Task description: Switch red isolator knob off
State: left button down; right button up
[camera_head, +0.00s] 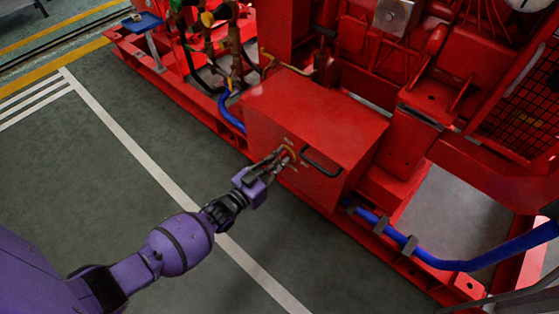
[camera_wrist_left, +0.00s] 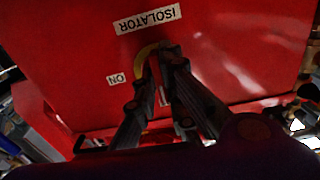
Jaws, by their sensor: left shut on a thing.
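The red isolator knob (camera_wrist_left: 164,88) is on the front face of a red box, with a yellow ring (camera_wrist_left: 145,55) partly showing around it. In the left wrist view the labels "ISOLATOR" (camera_wrist_left: 148,18) and "ON" (camera_wrist_left: 119,79) appear upside down beside it. My left gripper (camera_head: 284,157) reaches the knob from the left in the head view. In the left wrist view its fingers (camera_wrist_left: 158,78) are closed around the knob and hide most of it, so I cannot read its angle clearly. My right gripper is in neither view.
The red box (camera_head: 315,105) carries a black handle (camera_head: 321,163) right of the knob. A blue hose (camera_head: 480,258) runs along the red base frame at the lower right, and another blue hose (camera_head: 229,112) is left of the box. The grey floor (camera_head: 120,160) in front is clear.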

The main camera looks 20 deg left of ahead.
pick_arm(q)
jog(key=c, duration=1.8)
grip_release()
jog(key=shift+c, duration=0.2)
jog(key=v, duration=1.2)
